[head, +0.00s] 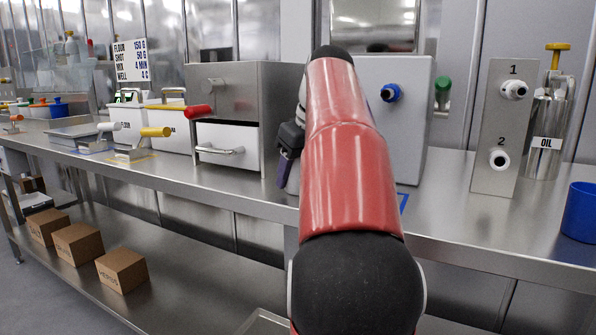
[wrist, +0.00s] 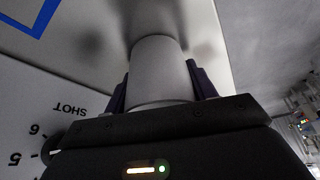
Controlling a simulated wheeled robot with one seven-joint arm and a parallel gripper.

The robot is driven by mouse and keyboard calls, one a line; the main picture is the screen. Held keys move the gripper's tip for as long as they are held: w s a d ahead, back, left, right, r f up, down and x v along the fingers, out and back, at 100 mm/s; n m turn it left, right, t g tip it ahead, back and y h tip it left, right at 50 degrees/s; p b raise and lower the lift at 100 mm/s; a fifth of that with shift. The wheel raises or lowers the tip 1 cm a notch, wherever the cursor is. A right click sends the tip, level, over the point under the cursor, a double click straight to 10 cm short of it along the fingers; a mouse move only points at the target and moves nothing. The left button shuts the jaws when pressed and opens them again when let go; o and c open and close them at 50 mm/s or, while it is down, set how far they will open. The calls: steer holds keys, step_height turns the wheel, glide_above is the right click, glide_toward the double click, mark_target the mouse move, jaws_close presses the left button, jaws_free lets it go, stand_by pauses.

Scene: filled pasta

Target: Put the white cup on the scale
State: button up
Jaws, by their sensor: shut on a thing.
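The white cup (wrist: 158,62) shows in the wrist view as a pale, shaded cylinder. My gripper (wrist: 160,84) is shut on it, with one dark finger on each side. The cup's far end is close to a smooth grey surface; I cannot tell whether it touches. In the head view my gripper (head: 287,155) is mostly hidden behind my red arm, in front of the grey box with the blue knob, and I cannot make out the cup there. I cannot pick out the scale with certainty in either view.
A white panel marked SHOT (wrist: 30,115) and a blue outline (wrist: 32,18) lie close to my gripper. A steel drawer unit (head: 238,105), the grey box (head: 412,125), a numbered steel panel (head: 500,130), an oil canister (head: 545,130) and a blue cup (head: 581,212) stand on the counter.

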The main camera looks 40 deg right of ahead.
steer(key=o, duration=1)
